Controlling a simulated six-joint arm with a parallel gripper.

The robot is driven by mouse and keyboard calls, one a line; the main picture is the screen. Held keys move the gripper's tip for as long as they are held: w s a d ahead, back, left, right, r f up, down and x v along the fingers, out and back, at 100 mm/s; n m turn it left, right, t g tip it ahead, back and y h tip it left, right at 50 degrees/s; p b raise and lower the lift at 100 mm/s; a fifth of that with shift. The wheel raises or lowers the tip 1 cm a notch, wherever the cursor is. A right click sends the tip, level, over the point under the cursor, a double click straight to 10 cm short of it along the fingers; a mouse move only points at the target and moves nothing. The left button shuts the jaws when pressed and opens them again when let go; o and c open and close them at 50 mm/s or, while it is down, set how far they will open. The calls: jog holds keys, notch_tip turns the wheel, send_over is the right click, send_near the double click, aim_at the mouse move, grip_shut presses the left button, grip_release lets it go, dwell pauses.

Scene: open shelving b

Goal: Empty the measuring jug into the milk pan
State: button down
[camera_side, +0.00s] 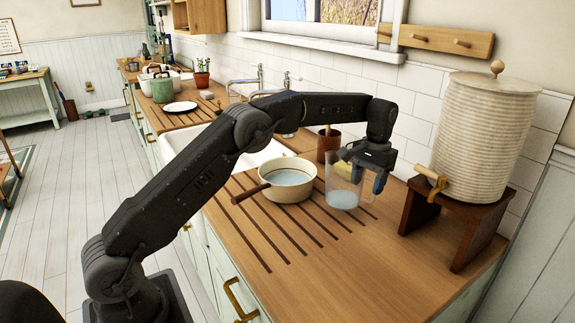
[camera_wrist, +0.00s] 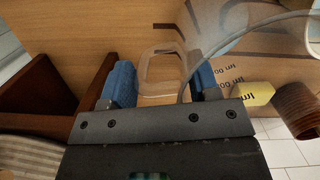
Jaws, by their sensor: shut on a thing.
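The measuring jug (camera_side: 342,176) is clear glass, upright over the counter, with some pale bluish liquid low in it. I cannot tell whether its base touches the wood. My gripper (camera_side: 368,178) is at the jug's right side, shut on its handle. In the wrist view, my blue fingers (camera_wrist: 162,86) stand either side of the clear handle loop, and the jug's rim (camera_wrist: 262,22) curves off to the upper right. The milk pan (camera_side: 288,195) is cream with a brown handle pointing left and has bluish liquid inside. It stands left of the jug, apart from it.
A ribbed water crock (camera_side: 485,135) with a tap stands on a dark wooden stand (camera_side: 452,222) to the right. A brown pot (camera_side: 328,143) and a yellow item (camera_wrist: 253,93) are behind the jug. The sink lies behind the pan; the front counter (camera_side: 350,260) is clear.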

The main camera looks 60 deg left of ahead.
jog(key=w+a+f+n, duration=0.1)
jog(key=w+a+n, duration=0.2)
jog(key=a, duration=0.1)
jog(key=shift+w+a+n+h, duration=0.3)
jog(key=shift+w+a, duration=0.05)
jog(key=shift+a, duration=0.05)
jog(key=shift+s+a+r+t+h, duration=0.7)
jog(key=shift+a+r+h, duration=0.45)
jog(key=shift+r, duration=0.35)
jog(key=shift+s+a+r+t+h, duration=0.7)
jog(key=shift+a+r+h, duration=0.4)
jog(key=shift+r, duration=0.35)
jog(key=shift+s+a+r+t+h, duration=0.65)
jog(key=shift+a+r+h, duration=0.5)
jog(key=shift+r, duration=0.35)
jog(key=shift+s+a+r+m+t+h, duration=0.2)
jog(key=shift+a+r+t+h, duration=0.15)
jog(key=shift+r+h, duration=0.2)
jog(key=shift+s+a+r+m+t+h, duration=0.2)
jog(key=shift+a+r+t+h, duration=0.15)
jog(key=shift+r+h, duration=0.2)
jog(key=shift+a+r, duration=0.15)
jog(key=shift+s+a+r+t+h, duration=0.25)
jog(key=shift+a+r+h, duration=0.1)
jog(key=shift+r+h, duration=0.1)
jog(key=shift+s+a+r+t+h, duration=0.15)
jog(key=shift+a+r+t+h, duration=0.05)
jog(key=shift+a+r+h, duration=0.2)
